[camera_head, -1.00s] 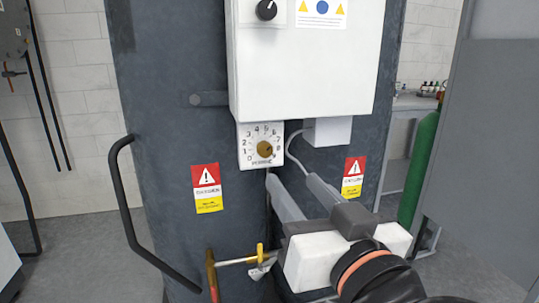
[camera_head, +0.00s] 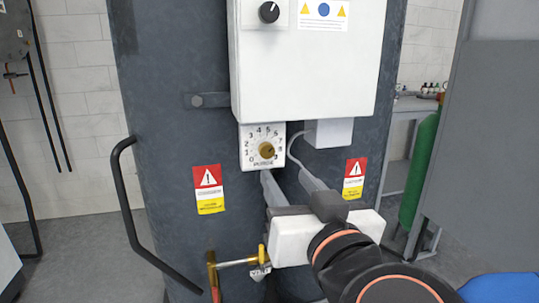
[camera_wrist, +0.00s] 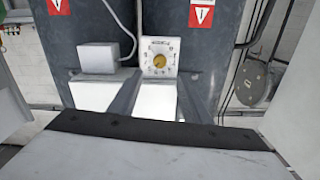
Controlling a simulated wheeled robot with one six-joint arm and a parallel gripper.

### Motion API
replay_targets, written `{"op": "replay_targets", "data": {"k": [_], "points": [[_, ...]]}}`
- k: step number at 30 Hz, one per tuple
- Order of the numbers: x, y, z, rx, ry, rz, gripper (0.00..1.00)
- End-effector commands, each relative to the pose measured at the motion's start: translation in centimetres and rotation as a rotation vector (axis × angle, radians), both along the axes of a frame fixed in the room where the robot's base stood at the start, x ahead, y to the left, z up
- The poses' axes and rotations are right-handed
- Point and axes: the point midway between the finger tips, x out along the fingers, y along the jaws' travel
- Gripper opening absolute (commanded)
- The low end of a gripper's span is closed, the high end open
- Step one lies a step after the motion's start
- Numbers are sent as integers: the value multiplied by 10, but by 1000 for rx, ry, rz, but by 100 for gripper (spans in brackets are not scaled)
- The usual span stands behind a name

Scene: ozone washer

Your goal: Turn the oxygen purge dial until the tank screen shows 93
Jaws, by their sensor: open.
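The oxygen purge dial is a brass knob (camera_head: 266,151) on a white plate with numbers, below a white control box (camera_head: 305,65) on the dark tank (camera_head: 165,110). In the wrist view, which appears upside down, the brass knob (camera_wrist: 159,60) sits beyond the fingertips. My gripper (camera_head: 287,176) is open and empty, its two grey fingers just below and right of the dial. In the wrist view my gripper (camera_wrist: 157,90) has its fingers spread on either side of the dial's line. The fingers appear apart from the knob. No screen reading is visible.
A small white box (camera_head: 329,132) with a grey cable is right of the dial. A brass valve (camera_head: 238,262) is low beside my gripper. A black curved handle (camera_head: 128,200) is at left. A green cylinder (camera_head: 419,170) and grey panel (camera_head: 490,150) stand at right.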

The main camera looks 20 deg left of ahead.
Motion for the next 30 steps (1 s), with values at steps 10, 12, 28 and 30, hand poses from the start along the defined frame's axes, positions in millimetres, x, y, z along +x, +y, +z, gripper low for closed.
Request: {"op": "replay_targets", "data": {"k": [10,12,28,30], "points": [[33,19,-1,-2,0,-4,44],[39,23,0,-2,-1,-4,44],[95,58,0,-1,0,-2,44],[100,61,0,-1,0,-2,44]]}}
